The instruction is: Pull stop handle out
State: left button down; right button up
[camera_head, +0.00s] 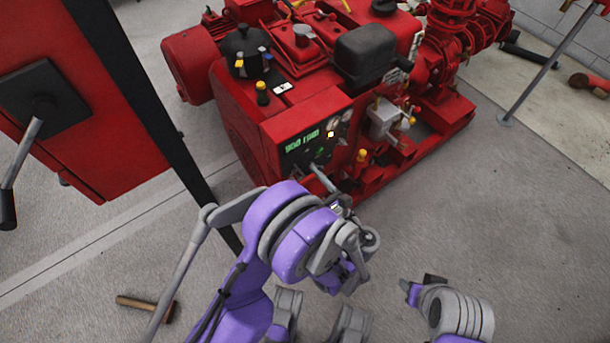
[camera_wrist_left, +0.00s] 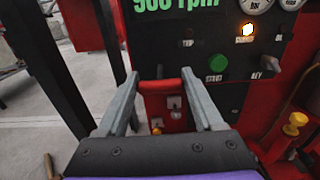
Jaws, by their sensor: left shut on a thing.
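The red stop handle (camera_wrist_left: 160,86) shows in the left wrist view as a short red bar low on the black pump panel (camera_wrist_left: 200,50). My left gripper (camera_wrist_left: 160,77) is shut on it, with one grey finger at each end of the bar. In the head view my left gripper (camera_head: 313,170) reaches the lower part of the panel front, and my own wrist hides much of the handle there. Part of my right arm shows at the bottom right of the head view, away from the pump; its finger state is unclear.
The panel bears a green rpm display (camera_head: 302,141), a lit lamp (camera_wrist_left: 247,30), a green button (camera_wrist_left: 218,62) and gauges. A yellow knob (camera_wrist_left: 294,124) stands right of the panel. A red cabinet (camera_head: 85,130) with a lever is at left. A hammer (camera_head: 145,307) lies on the floor.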

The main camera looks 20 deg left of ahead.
pick_arm(q)
grip_release()
jog(key=shift+a, duration=0.1)
dwell(0.3)
